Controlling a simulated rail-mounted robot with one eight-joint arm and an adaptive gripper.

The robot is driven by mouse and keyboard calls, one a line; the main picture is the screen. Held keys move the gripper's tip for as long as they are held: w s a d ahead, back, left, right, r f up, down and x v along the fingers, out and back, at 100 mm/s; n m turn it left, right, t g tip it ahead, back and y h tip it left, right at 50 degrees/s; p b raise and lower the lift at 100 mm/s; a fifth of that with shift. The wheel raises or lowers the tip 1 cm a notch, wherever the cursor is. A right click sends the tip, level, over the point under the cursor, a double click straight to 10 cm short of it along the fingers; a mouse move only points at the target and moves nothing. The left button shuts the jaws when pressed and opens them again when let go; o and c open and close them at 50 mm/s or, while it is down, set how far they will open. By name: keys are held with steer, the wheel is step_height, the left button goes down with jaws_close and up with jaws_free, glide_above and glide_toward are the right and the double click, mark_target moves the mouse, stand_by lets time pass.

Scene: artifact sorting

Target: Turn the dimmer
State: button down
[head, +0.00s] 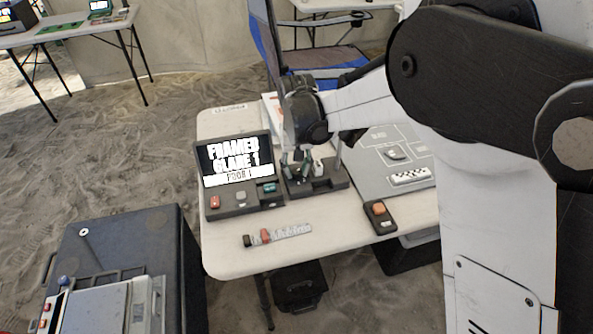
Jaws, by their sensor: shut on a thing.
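My gripper (295,160) points down over the left part of a small dark base (322,184) on the white table. Its fingers are shut on a part of this base that appears to be the dimmer, mostly hidden behind them. A small white upright piece (318,166) and a thin grey post (338,157) rise from the same base, right of the fingers. The finger contact is too small to see clearly.
A display console (240,172) with red, grey and teal buttons stands left of the base. A grey mat (372,170) lies right, and a chair (330,57) stands behind.

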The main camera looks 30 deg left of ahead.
mark_target(297, 171)
steer(key=shift+n+b, duration=0.4)
steer(key=shift+n, duration=1.8)
steer(key=c, duration=1.5)
jaws_free()
step_height(297, 171, up, 12)
